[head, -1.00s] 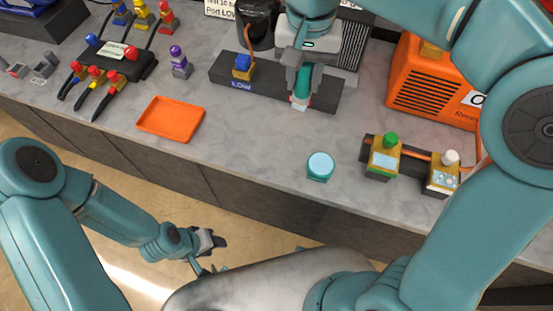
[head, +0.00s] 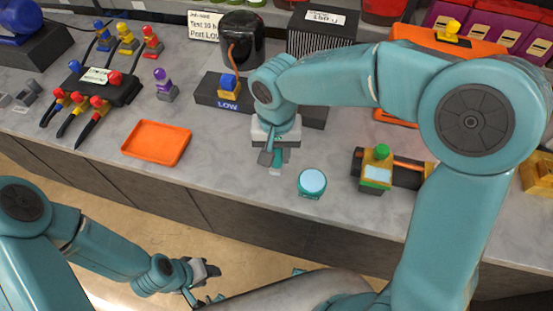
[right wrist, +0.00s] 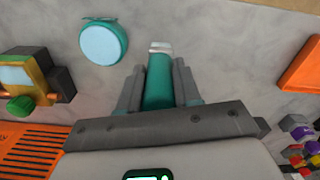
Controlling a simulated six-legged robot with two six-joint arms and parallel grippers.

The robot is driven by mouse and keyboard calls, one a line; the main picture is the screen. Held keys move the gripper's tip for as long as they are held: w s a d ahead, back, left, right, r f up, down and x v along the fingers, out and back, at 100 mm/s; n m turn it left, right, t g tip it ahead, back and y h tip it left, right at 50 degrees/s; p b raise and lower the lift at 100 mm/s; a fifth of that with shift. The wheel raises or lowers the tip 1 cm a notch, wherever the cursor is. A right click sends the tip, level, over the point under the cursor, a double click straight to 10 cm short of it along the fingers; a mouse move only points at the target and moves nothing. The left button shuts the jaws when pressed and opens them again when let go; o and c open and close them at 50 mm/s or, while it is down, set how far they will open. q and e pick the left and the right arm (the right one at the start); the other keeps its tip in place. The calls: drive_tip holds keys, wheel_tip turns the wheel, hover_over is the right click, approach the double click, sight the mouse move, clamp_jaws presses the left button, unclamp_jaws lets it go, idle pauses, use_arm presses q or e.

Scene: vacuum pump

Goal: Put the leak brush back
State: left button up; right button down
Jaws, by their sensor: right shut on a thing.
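The leak brush has a teal handle and a pale tip. It is held in my right gripper (head: 272,160), and in the right wrist view the brush (right wrist: 158,85) sits between both fingers, tip pointing away from the palm. My right gripper is shut on it above the grey counter. A round teal pot (head: 312,183) with a pale blue top stands just right of the gripper in the head view. It shows left of the brush in the right wrist view (right wrist: 103,42), apart from it. My left gripper (head: 208,272) hangs low in front of the counter; its jaw opening is unclear.
An orange tray (head: 157,143) lies left on the counter. A black block marked LOW (head: 207,92) is behind my right gripper. A gauge with a green knob (head: 377,170) stands right of the pot. Counter in front of the tray is clear.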

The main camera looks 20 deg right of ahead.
sight(277, 162)
wheel_tip(277, 162, down, 3)
drive_tip(key=shift+f, duration=0.2)
drive_tip(key=shift+f, duration=0.15)
drive_tip(key=c, duration=0.8)
unclamp_jaws()
